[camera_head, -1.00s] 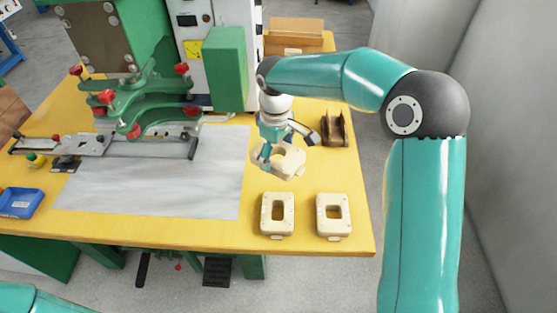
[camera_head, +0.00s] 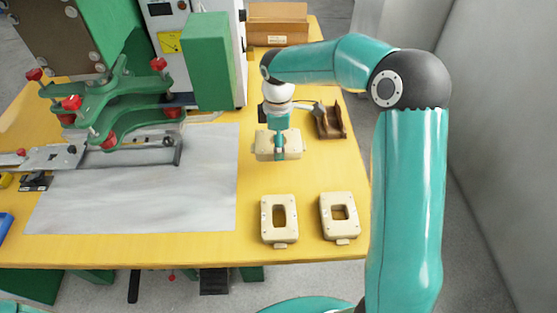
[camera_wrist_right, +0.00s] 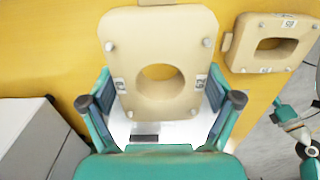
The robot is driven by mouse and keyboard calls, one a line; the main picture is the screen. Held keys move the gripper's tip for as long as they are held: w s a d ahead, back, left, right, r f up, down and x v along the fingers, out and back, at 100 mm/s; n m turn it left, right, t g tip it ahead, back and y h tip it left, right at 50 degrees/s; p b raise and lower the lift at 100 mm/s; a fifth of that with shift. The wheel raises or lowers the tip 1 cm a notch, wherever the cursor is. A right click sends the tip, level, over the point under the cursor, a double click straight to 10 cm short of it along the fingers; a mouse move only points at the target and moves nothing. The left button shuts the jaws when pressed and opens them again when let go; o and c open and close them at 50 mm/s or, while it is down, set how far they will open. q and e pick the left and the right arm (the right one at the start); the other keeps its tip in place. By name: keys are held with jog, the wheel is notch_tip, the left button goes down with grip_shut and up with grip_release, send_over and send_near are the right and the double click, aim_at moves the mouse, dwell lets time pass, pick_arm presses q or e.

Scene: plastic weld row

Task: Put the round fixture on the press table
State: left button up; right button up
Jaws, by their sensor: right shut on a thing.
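My right gripper (camera_head: 280,150) is shut on the round fixture (camera_head: 263,147), a cream block held just right of the pale sheet. In the right wrist view the round fixture (camera_wrist_right: 184,25) shows its round hole and corner pins between the fingers (camera_wrist_right: 162,115). The green press (camera_head: 110,100) stands at the left, with a pale flat sheet (camera_head: 130,195) on the table in front of it. I cannot make out a separate press table. A teal part at the right edge of the wrist view may be my left gripper (camera_wrist_right: 285,115); its jaws are unclear.
Two cream fixtures with rectangular holes, one left (camera_head: 265,222) and one right (camera_head: 325,215), lie near the yellow table's (camera_head: 215,250) front edge. A green box (camera_head: 208,60) stands by the press.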

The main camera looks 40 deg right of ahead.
aim_at(278, 167)
jog(key=shift+f, duration=4)
jog(key=shift+f, duration=0.15)
jog(key=o, duration=1.1)
jog(key=shift+s, duration=0.1)
notch_tip(278, 167, up, 12)
jog(key=shift+r, duration=0.2)
jog(key=shift+d+f, duration=0.1)
